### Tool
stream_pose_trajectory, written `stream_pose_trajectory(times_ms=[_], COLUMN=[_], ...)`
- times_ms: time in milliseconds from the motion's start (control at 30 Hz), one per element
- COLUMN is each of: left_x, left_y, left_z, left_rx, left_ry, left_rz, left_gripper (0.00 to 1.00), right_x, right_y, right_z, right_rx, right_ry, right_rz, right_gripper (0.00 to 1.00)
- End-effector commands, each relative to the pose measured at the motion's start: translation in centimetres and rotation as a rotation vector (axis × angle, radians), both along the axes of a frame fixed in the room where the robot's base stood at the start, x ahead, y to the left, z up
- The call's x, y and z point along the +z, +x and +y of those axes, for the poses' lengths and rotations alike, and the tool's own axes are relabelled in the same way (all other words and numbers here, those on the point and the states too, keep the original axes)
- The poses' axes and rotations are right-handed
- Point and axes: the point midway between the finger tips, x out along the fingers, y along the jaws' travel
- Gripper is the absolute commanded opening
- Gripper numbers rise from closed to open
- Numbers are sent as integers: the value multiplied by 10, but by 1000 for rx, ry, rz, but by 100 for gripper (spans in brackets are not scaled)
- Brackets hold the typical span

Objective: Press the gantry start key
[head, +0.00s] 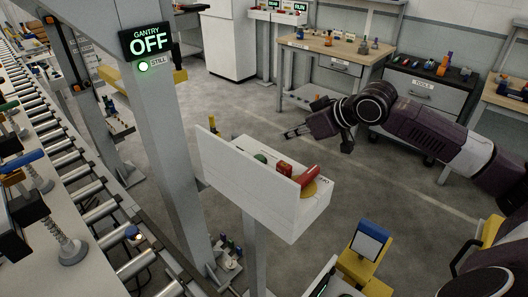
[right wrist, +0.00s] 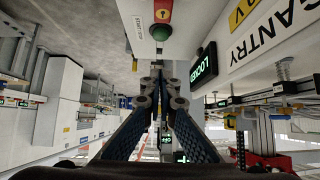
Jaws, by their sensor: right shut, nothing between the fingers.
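The white control box (head: 262,190) stands on a post in the middle of the head view. It carries a green button (head: 261,158), a red part (head: 284,168) and a red handle (head: 309,178) over a yellow disc. My right gripper (head: 288,134) is shut and empty, above the floor behind and right of the box, apart from it. In the right wrist view its fingertips (right wrist: 160,78) show below a green button (right wrist: 160,32) beside small START lettering. A red part on a yellow plate (right wrist: 163,12) is above that. My left gripper is not in view.
A sign (head: 148,42) reads GANTRY OFF, with a lit STILL lamp (head: 143,67). A display (right wrist: 203,62) reads LOCKED. A roller conveyor (head: 85,185) runs along the left. A workbench (head: 330,45) and grey tool cabinet (head: 428,90) stand behind my right arm.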

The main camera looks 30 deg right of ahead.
Motion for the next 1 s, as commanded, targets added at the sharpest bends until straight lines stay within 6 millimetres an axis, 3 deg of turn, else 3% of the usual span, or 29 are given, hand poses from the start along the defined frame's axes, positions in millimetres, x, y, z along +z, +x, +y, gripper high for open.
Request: stream_pose_trajectory(times_ms=[267,667,800,1000], left_x=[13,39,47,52], left_y=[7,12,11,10], left_z=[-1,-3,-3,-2], left_rx=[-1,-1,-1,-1], left_ry=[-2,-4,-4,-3], left_rz=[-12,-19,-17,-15], left_gripper=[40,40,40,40], right_x=[-13,-62,-85,-101], right_y=[19,73,73,75], right_z=[8,28,27,28], right_rx=[2,1,0,0], right_ry=[6,5,0,0], right_rz=[0,2,4,1], right_gripper=[0,0,0,0])
